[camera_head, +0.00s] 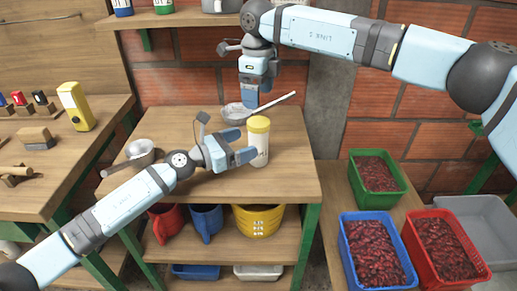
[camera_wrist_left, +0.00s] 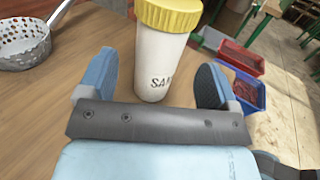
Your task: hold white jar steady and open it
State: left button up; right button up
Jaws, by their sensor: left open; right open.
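The white jar (camera_head: 258,152) with a yellow lid (camera_head: 259,124) stands upright on the wooden table (camera_head: 290,179). My left gripper (camera_head: 242,146) is open at the jar, coming from the left. In the left wrist view the jar (camera_wrist_left: 160,65), with its yellow lid (camera_wrist_left: 169,14) and dark lettering, stands between the two blue fingers, with gaps showing on both sides. My right gripper (camera_head: 250,100) hangs pointing down above the table, behind and slightly left of the lid, apart from it. Its finger gap is hard to see from this side.
A strainer (camera_head: 240,113) with a long handle lies behind the jar. Crates of red berries (camera_head: 374,250) stand lower right. The table's front right is clear.

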aim_at(250, 141)
pick_arm(q)
jog(key=x, duration=0.5)
